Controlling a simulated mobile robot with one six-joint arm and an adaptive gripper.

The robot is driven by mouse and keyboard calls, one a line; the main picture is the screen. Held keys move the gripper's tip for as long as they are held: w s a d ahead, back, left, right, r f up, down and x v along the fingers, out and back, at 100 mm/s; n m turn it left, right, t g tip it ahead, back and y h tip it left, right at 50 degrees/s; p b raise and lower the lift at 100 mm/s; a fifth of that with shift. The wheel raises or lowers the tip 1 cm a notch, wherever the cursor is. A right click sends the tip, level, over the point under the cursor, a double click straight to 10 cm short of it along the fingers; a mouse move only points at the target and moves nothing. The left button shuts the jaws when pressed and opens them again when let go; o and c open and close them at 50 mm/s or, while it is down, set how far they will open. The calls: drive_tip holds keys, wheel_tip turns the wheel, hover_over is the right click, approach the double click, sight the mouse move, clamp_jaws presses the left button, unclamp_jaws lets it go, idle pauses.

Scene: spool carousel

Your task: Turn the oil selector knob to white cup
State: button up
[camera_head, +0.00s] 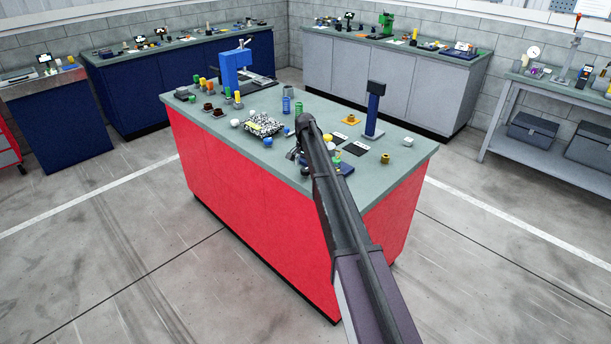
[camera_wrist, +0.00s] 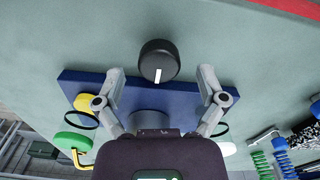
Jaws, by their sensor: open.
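The selector knob (camera_wrist: 158,60) is black and round, with a white pointer line toward the bottom of the wrist view. It shows at the edge of a dark blue plate (camera_wrist: 185,88). My gripper (camera_wrist: 162,74) is open, with one finger on each side of the knob and visible space between. Contact does not show. A white item (camera_wrist: 226,149) is partly hidden at the lower right. In the head view my arm hides the knob.
The red bench (camera_head: 250,215) carries a blue stand (camera_head: 373,112), an orange piece (camera_head: 350,119), a checkered block (camera_head: 264,124) and several small items. Blue coils (camera_wrist: 283,158) show at the right of the wrist view. The green-grey top beyond the knob is clear.

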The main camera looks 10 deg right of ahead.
drive_tip(key=shift+f+b, duration=0.7)
drive_tip(key=shift+f, duration=0.35)
drive_tip(key=c, duration=1.1)
